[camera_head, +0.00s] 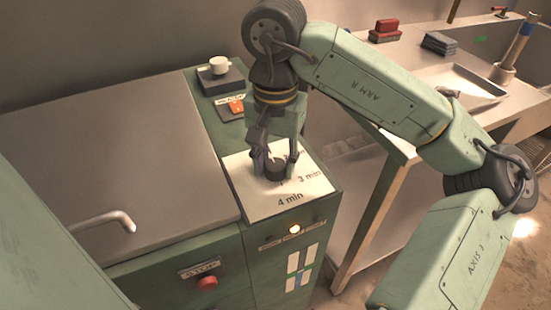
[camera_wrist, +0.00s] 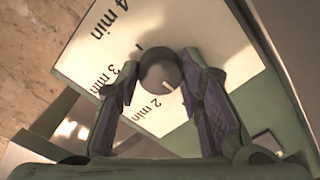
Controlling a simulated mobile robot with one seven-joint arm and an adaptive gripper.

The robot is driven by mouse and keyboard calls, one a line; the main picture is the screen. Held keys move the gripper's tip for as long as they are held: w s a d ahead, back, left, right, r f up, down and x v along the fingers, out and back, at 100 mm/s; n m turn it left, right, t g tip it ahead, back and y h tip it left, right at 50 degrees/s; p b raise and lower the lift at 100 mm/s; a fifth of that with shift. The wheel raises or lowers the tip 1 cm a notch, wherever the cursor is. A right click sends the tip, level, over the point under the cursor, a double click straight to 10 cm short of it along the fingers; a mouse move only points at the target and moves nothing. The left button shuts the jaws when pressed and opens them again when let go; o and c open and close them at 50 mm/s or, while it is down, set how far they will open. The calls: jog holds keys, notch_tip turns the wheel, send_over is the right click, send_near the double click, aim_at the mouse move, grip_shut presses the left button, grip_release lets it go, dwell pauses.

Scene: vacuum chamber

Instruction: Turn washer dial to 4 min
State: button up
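The washer dial (camera_head: 274,168) is a dark round knob on a pale panel (camera_head: 236,190) on top of the green washer. In the wrist view the dial (camera_wrist: 160,73) has a short white mark pointing down and right, away from the "4 min" label (camera_wrist: 110,18) at upper left. The "3 min" label (camera_wrist: 118,78) and "2 min" label (camera_wrist: 150,108) also show. My gripper (camera_head: 276,160) is over the dial, pointing down, one finger on each side. Its fingertips (camera_wrist: 162,62) are close to the dial's sides; I cannot tell whether they touch it.
The washer's grey lid (camera_head: 110,150) has a bent handle (camera_head: 105,222). A red stop button (camera_head: 207,282) and a lit lamp (camera_head: 295,229) are on its front. An orange switch (camera_head: 236,106) and a white cup (camera_head: 219,65) are behind the panel. A sink bench (camera_head: 450,85) stands right.

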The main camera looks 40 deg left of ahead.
jog(key=c, duration=0.6)
